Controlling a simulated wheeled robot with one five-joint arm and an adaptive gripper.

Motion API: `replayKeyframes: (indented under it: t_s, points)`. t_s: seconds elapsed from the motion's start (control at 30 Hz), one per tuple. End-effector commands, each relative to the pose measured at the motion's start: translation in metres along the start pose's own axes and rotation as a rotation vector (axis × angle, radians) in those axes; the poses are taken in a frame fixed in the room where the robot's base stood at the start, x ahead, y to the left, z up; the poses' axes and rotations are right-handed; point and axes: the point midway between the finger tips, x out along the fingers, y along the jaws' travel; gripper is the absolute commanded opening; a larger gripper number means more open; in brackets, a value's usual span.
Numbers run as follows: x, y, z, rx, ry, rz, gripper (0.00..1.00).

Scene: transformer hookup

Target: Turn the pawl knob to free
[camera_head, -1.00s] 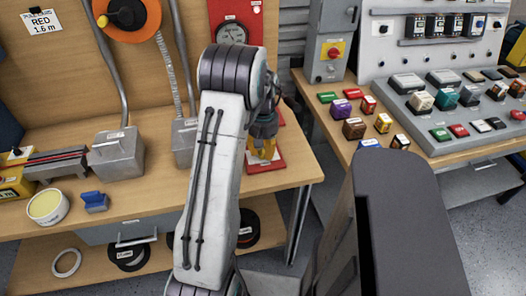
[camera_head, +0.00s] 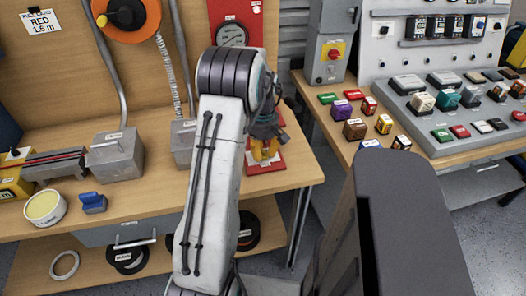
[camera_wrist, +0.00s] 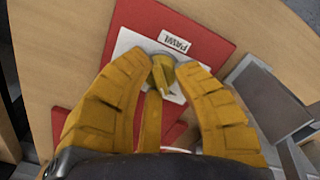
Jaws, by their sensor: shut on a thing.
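The pawl knob (camera_wrist: 162,72) is a small brass-coloured knob on a white plate, beside a label reading PAWL (camera_wrist: 176,42). The white plate sits on a red panel (camera_wrist: 152,18) on the wooden bench. My gripper (camera_wrist: 158,78) has yellow fingers on both sides of the knob and is shut on it. The fingers hide part of the knob, and its pointer marks cannot be read. In the head view my gripper (camera_head: 264,151) is low over the red panel (camera_head: 266,166), and the knob is hidden there.
A red board with a gauge (camera_head: 231,34) stands behind my arm. A grey box (camera_head: 117,155), a cream-filled tub (camera_head: 45,208) and a blue block (camera_head: 93,202) are to the left. The right-hand bench holds coloured blocks and a grey console (camera_head: 455,120).

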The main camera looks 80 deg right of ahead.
Motion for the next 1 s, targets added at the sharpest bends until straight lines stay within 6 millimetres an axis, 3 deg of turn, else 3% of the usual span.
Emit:
replayKeyframes:
  t_s: [0.77,0.8,1.0]
  points:
    - [0.0041,-0.0031,0.0016,-0.09,-0.005,-0.013,0.0]
    - [0.0041,-0.0031,0.0016,-0.09,-0.005,-0.013,0.31]
    - [0.0024,-0.0018,0.0009,-0.089,-0.003,-0.007,0.49]
